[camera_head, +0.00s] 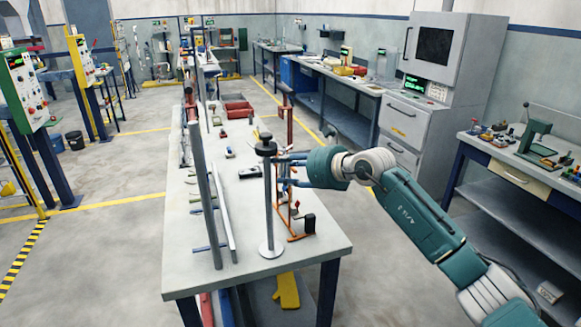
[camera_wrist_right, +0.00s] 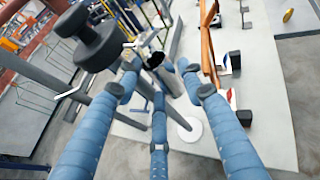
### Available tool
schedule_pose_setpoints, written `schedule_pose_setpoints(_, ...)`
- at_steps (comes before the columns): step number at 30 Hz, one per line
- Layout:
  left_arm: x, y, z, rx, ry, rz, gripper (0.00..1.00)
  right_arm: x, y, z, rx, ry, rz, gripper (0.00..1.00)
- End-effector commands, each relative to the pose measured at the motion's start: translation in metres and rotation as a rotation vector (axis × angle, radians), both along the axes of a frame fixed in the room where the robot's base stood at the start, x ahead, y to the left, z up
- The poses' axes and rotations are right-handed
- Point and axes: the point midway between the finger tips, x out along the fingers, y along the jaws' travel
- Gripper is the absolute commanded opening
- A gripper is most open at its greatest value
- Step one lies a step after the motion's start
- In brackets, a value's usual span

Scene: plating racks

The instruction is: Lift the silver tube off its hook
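A short grey, silver-looking tube (camera_wrist_right: 166,76) with a dark open end shows between my fingertips in the right wrist view. I take it for the silver tube; its hook cannot be made out. My right gripper (camera_wrist_right: 158,82) has its three blue fingers spread around it, with no clear contact. In the head view my right gripper (camera_head: 283,170) reaches in from the right, just beside the orange-brown rack (camera_head: 282,205) and the black-capped post. The tube cannot be made out there. The rack also shows in the wrist view (camera_wrist_right: 208,48). My left gripper is not in view.
The black-capped post (camera_head: 267,195) on a round base stands close by the gripper on the grey table (camera_head: 190,275). A tall grey post (camera_head: 203,185) stands to its left. A red bin (camera_head: 238,109) sits farther back. The table's front right is mostly clear.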

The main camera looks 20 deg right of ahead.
Motion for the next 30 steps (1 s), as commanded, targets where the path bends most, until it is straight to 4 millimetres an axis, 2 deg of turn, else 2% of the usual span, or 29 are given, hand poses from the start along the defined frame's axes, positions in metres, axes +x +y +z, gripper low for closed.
schedule_pose_setpoints(4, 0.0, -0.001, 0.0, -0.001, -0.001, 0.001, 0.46, 0.0, 0.0, 0.0, 0.0, 0.0, 0.0, 0.37)
schedule_pose_setpoints(9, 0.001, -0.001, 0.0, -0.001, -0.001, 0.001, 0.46, 0.0, 0.0, 0.0, 0.001, 0.0, 0.0, 0.06)
schedule_pose_setpoints(10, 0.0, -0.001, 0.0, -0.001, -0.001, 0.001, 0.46, 0.0, 0.0, 0.0, 0.001, 0.0, 0.0, 0.31)
schedule_pose_setpoints(14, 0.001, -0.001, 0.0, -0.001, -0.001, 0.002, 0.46, 0.0, 0.0, 0.0, 0.001, 0.0, 0.0, 0.07)
schedule_pose_setpoints(30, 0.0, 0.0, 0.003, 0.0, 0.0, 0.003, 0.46, 0.0, -0.004, 0.01, 0.001, 0.0, 0.0, 0.07)
